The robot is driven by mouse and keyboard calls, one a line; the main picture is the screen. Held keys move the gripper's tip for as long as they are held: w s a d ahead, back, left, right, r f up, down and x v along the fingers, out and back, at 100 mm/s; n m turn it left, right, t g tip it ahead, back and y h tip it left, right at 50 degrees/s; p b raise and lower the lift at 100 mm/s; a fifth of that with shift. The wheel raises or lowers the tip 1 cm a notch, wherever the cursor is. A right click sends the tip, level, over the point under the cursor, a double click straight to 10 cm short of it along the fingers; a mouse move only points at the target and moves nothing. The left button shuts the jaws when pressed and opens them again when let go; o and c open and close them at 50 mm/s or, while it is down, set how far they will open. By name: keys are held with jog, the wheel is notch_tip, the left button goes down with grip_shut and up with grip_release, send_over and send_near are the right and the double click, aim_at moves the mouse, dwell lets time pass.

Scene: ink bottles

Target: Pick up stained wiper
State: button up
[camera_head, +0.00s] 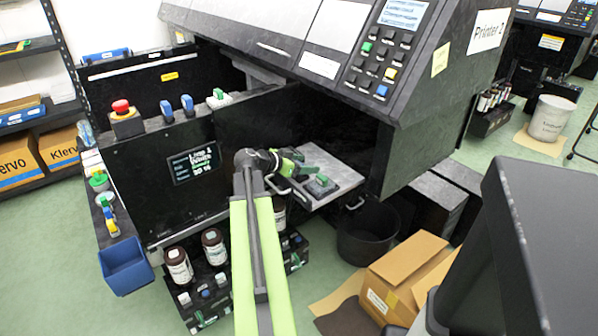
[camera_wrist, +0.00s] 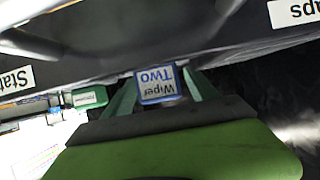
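In the wrist view a blue block with a white face (camera_wrist: 157,86), lettered "Wiper TWO" upside down, lies between the two teal fingers of my gripper (camera_wrist: 161,82). The fingers stand apart, one along each side of it. Whether they press on it is not clear. No stain can be made out on its visible face. In the head view my gripper (camera_head: 291,160) is at the opening under the printer, beside the pulled-out grey tray (camera_head: 345,172). The blue-and-white block cannot be made out there.
A green piece (camera_head: 321,184) sits on the tray. A black panel (camera_head: 185,165) with a small screen is left of my arm. A black bin (camera_head: 366,235) and a cardboard box (camera_head: 405,268) stand below, right. Brown bottles (camera_head: 178,266) and a blue bin (camera_head: 125,267) are left.

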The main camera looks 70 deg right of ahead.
jog(key=c, duration=1.4)
jog(key=shift+r, duration=0.15)
